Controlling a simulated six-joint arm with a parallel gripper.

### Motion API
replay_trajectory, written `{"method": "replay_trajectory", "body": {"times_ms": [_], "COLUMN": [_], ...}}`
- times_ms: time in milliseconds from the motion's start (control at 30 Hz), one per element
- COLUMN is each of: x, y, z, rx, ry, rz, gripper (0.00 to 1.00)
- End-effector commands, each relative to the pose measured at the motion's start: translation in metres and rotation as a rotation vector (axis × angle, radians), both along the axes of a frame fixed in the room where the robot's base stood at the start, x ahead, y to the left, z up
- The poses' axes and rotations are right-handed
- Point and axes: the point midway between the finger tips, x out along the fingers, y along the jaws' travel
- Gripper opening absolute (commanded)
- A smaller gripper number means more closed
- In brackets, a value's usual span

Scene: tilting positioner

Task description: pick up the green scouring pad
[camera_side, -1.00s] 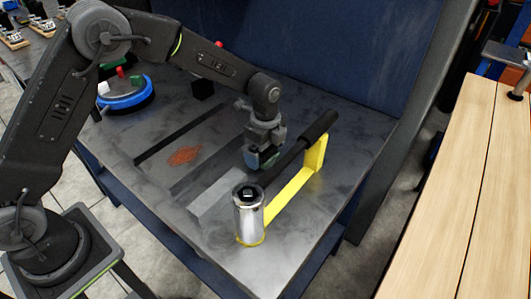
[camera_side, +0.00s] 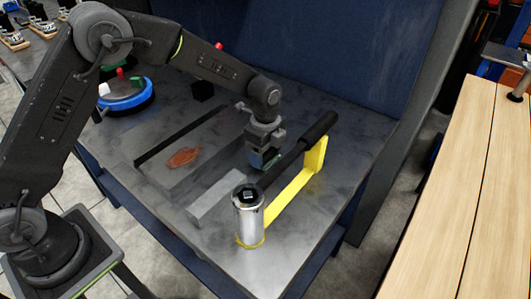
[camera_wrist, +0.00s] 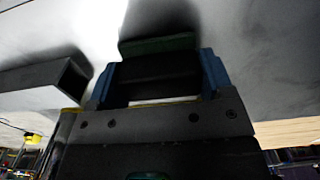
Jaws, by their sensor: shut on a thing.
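My gripper (camera_side: 264,160) is shut on the green scouring pad, over the grey work table. In the wrist view the pad (camera_wrist: 157,43) shows as a dark green strip at the tips of the blue fingers, and my gripper (camera_wrist: 158,75) is on both sides of it. In the side view only a small greenish part of the pad shows at the fingertips. A dark shadow lies by the pad in the wrist view. I cannot tell how far it is above the surface.
A shiny cylinder (camera_side: 249,215) stands in front of my gripper. A yellow bracket (camera_side: 295,195) with a black bar (camera_side: 320,126) is close on the right. A grey block (camera_side: 213,198) and a rust-coloured patch (camera_side: 184,158) are to the left. A blue round fixture (camera_side: 127,104) stands farther back.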

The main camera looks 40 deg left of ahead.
Motion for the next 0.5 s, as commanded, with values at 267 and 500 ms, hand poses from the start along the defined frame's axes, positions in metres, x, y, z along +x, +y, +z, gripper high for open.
{"method": "replay_trajectory", "body": {"times_ms": [267,500], "x": [0.001,-0.006], "y": [0.000,0.025], "z": [0.019,0.057], "rx": [-0.001,0.000], "ry": [-0.004,-0.003], "rz": [0.000,0.006], "gripper": [0.50,0.50]}}
